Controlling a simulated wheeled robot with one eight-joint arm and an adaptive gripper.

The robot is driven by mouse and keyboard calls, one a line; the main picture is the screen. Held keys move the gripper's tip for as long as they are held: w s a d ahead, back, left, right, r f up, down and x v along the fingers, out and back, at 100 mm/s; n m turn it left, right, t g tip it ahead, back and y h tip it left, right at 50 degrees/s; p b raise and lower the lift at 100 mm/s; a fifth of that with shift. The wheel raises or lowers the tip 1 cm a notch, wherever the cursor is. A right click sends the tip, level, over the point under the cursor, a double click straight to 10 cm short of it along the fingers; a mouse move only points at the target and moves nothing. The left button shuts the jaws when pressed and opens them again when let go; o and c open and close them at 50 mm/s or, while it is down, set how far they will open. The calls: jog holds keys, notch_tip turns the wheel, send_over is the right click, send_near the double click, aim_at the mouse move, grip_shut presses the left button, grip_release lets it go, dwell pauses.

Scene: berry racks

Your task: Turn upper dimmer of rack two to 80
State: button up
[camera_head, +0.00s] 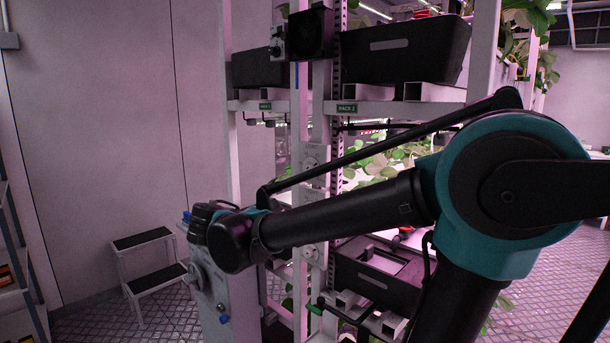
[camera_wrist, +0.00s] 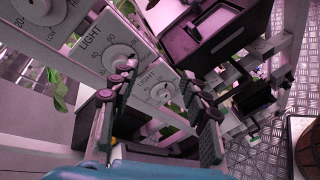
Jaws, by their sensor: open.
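In the wrist view my gripper (camera_wrist: 155,74) is open and empty, with its two fingers apart. A round white light dimmer knob (camera_wrist: 117,57) on a panel marked LIGHT, with 40, 60 and 80 readable, lies beyond the left fingertip, which overlaps it in the picture. A second panel with a smaller-looking dial (camera_wrist: 162,92) shows between the fingers. In the head view a dimmer panel (camera_head: 311,157) is on the white post beside the RACK 2 sign (camera_head: 346,109). My gripper's fingers cannot be made out there. The knob's setting is too small to read.
A panel marked LOW (camera_wrist: 38,14) is at the upper left of the wrist view. Black planter boxes (camera_head: 405,52) sit on the rack. A white unit with knobs (camera_head: 205,290) stands close below my wrist. A step stool (camera_head: 142,240) is at the left wall, with open floor around it.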

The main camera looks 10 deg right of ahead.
jog(key=a+r+n+t+h, duration=0.2)
jog(key=a+r+t, duration=0.1)
jog(key=a+r, duration=0.85)
jog(key=s+d+r+x, duration=0.1)
jog(key=r+x, duration=0.1)
jog(key=x, duration=1.6)
jog(key=shift+r, duration=0.2)
jog(key=shift+a, duration=0.1)
grip_shut()
